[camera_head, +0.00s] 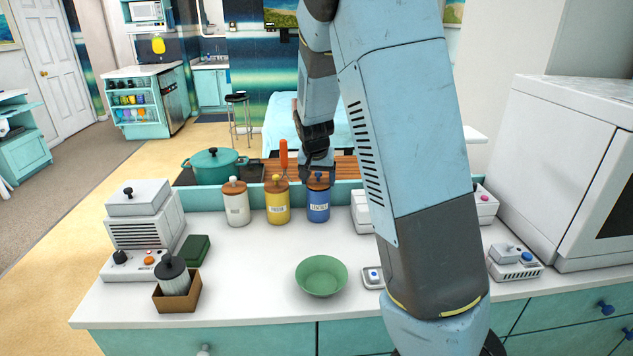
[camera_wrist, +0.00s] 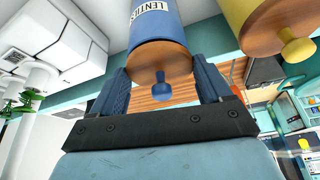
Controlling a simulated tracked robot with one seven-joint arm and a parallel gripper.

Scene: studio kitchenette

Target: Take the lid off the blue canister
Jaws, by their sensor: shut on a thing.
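The blue canister (camera_head: 318,206) stands upright at the back of the white counter, its label facing my body camera. Its round wooden lid (camera_wrist: 150,62) has a blue knob (camera_wrist: 161,90) and sits against the canister's rim with no gap that I can see. My gripper (camera_head: 318,176) is above the canister, pointing down. In the wrist view my gripper (camera_wrist: 164,88) has one finger on each side of the lid, shut on it, with the knob between the fingers. The blue canister also fills the upper middle of the wrist view (camera_wrist: 152,20).
A yellow canister (camera_head: 277,205) stands close to the left, with a white one (camera_head: 236,206) beyond it. A teal pot (camera_head: 215,165) is behind. A green bowl (camera_head: 321,276) stands in front. The counter between bowl and canisters is clear.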

